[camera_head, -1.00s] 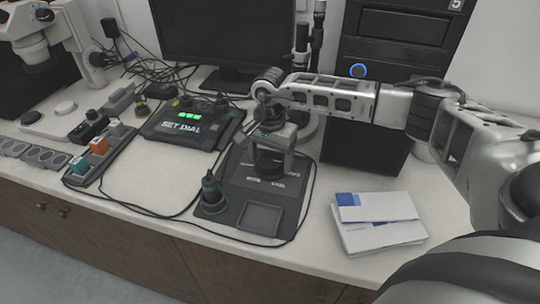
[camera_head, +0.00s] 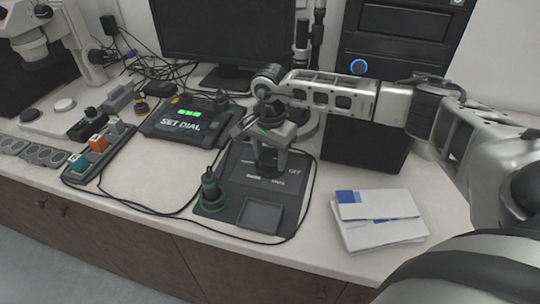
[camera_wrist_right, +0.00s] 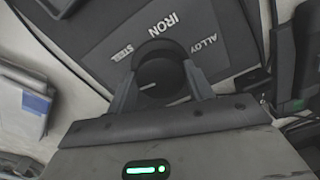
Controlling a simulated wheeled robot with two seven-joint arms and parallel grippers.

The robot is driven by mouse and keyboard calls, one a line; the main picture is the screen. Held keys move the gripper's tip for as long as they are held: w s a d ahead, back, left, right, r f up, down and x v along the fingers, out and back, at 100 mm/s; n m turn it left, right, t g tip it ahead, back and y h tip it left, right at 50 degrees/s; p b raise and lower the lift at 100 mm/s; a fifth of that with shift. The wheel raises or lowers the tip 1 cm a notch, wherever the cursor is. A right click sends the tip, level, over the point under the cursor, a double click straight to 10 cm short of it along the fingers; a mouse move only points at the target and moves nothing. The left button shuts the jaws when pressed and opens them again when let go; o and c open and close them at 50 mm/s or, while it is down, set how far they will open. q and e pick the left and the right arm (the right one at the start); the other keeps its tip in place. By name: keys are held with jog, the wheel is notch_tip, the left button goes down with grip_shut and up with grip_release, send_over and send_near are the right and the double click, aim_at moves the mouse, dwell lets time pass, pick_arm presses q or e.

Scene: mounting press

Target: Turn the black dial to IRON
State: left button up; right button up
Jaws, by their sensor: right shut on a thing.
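The black dial (camera_wrist_right: 163,82) is round and sits on the dark panel in the right wrist view. Its white pointer mark points to the lower left there, away from the IRON label (camera_wrist_right: 163,25). The STEEL label (camera_wrist_right: 122,52) lies left of IRON and the ALLOY label (camera_wrist_right: 197,46) right of it. My right gripper (camera_wrist_right: 160,77) has one finger on each side of the dial and is shut on it. In the head view my right gripper (camera_head: 268,163) is over the panel (camera_head: 235,172) and hides most of the dial. My left gripper is not in view.
A box reading SET DIAL (camera_head: 186,124) with green lights is behind left. A green-ringed black knob-like piece (camera_head: 211,192) and a square tray (camera_head: 260,216) are at the panel's front. White papers (camera_head: 378,222) lie right. A black cable loops around the panel.

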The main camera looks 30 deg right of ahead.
jog(key=m+b, duration=0.1)
jog(key=m, duration=0.1)
jog(key=shift+m, duration=0.3)
jog(key=m, duration=0.2)
jog(key=shift+m+b, duration=0.3)
jog(key=shift+m, duration=0.1)
jog(key=m, duration=0.2)
jog(key=shift+w+m+b, duration=0.1)
jog(key=shift+m+b, duration=0.2)
jog(key=shift+m, duration=0.1)
jog(key=m, duration=0.3)
jog(key=shift+b, duration=0.3)
jog(key=m, duration=0.3)
jog(key=shift+w+d, duration=0.1)
jog(key=m, duration=0.4)
jog(key=shift+m, duration=0.3)
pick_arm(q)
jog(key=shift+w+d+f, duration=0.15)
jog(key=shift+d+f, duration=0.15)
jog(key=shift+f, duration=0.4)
pick_arm(e)
jog(key=shift+d+r+m, duration=0.1)
jog(key=shift+m, duration=1.5)
